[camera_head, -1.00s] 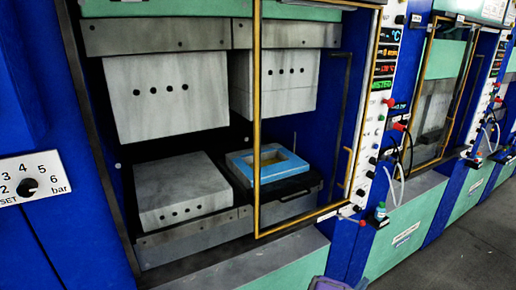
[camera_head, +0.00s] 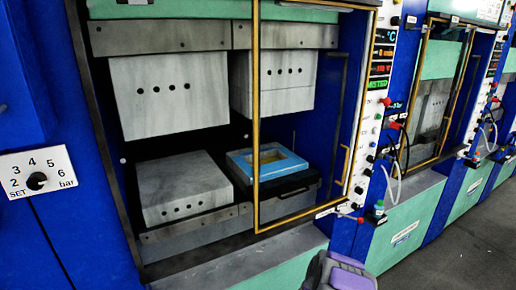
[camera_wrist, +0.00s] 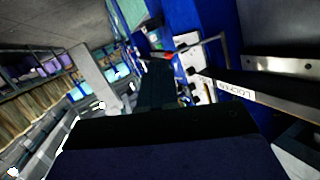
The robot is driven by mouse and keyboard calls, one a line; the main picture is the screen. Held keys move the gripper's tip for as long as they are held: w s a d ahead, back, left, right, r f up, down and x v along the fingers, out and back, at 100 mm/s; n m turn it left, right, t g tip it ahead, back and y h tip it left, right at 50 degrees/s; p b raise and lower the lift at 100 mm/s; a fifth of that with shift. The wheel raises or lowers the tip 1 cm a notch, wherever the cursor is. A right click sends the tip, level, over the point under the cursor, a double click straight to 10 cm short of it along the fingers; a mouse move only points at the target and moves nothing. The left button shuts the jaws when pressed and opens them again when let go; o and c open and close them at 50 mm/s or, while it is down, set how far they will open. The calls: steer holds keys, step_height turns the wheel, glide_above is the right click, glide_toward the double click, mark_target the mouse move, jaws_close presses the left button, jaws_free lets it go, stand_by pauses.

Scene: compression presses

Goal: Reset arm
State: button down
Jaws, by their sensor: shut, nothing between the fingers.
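My gripper (camera_wrist: 157,75) shows in the wrist view as a dark shape reaching away from the camera. Its fingers are together with nothing between them. In the head view a grey and purple part of my arm (camera_head: 340,272) rises at the bottom edge, in front of the press; the fingertips cannot be made out there. The wrist view is tilted, with a metal bar carrying a white label (camera_wrist: 235,88) to the right of my gripper.
The press (camera_head: 185,238) stands open, with grey blocks above and below. A blue frame (camera_head: 267,163) lies on its lower right side. The yellow-edged door (camera_head: 256,120), control strip with knobs (camera_head: 376,120) and hoses are close by. Grey floor (camera_head: 440,250) is clear at right.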

steer(key=a+r+n+g+y, duration=0.1)
steer(key=a+r+y, duration=0.3)
steer(key=a, duration=0.3)
steer(key=a+r+n+y, duration=0.2)
steer(key=a+r+y, duration=0.15)
steer(key=a, duration=0.35)
steer(key=s+a+r+n+g+y+b, duration=0.1)
steer(key=s+a+r+n+g+y, duration=0.25)
steer(key=s+a+r, duration=0.55)
steer(key=s+d+r+n+g, duration=0.1)
steer(key=s+d+r+g, duration=0.1)
steer(key=s, duration=1.2)
steer(key=s+d+r+n+g+h, duration=0.1)
steer(key=s+d+r+g, duration=0.2)
steer(key=s, duration=1.1)
steer(key=s+d+r+n+g+h+b, duration=0.1)
steer(key=s+d+r+g, duration=0.2)
steer(key=s, duration=1.2)
steer(key=shift+d+r+g, duration=0.25)
steer(key=shift+d+g, duration=0.1)
steer(key=shift+g, duration=0.4)
